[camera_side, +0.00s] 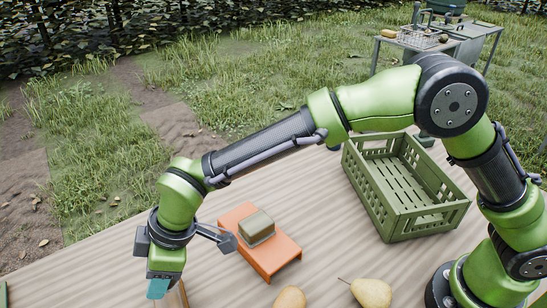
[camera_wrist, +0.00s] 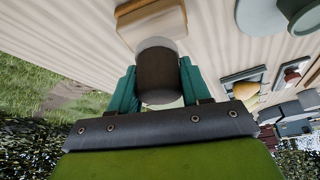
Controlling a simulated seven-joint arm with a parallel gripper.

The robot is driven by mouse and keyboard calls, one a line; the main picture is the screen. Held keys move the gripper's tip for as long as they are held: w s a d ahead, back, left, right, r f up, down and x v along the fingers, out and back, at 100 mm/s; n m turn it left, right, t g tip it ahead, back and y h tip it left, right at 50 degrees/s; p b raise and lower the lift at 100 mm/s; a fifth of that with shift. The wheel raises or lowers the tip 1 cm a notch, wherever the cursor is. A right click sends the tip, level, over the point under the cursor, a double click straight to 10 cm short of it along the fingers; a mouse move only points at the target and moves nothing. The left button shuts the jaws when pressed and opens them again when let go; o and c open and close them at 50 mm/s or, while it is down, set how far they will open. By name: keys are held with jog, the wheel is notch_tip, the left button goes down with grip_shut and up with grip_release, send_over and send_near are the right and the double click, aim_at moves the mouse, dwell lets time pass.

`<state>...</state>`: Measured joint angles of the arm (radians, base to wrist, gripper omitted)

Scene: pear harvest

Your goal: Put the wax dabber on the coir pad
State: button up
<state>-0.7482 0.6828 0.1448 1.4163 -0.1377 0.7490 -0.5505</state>
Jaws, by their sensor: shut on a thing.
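My gripper (camera_side: 160,287) is low at the near left edge of the table in the side view, pointing down. In the wrist view its teal fingers (camera_wrist: 159,84) are shut on the wax dabber (camera_wrist: 158,72), a dark grey cylinder with a pale end. The dabber is hidden in the side view. Just past its pale end in the wrist view is a tan, light-edged block (camera_wrist: 138,18), which looks like the coir pad. I cannot tell whether the two touch. A brown edge (camera_side: 179,296) beside the fingers in the side view may be the same block.
An orange stand (camera_side: 280,252) bearing an olive block (camera_side: 257,226) is right of my gripper. A green slatted crate (camera_side: 405,190) stands further right. Two pears (camera_side: 371,292) lie at the front. Grey-green round objects (camera_wrist: 290,14) and small trays show right in the wrist view.

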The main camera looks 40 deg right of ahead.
jog(key=shift+w+a, duration=0.3)
jog(key=shift+a, duration=0.05)
jog(key=shift+w+a+f, duration=0.1)
jog(key=shift+a+f, duration=0.1)
jog(key=shift+f, duration=1.6)
jog(key=shift+f, duration=0.2)
jog(key=o, duration=1)
jog(key=shift+o, duration=0.2)
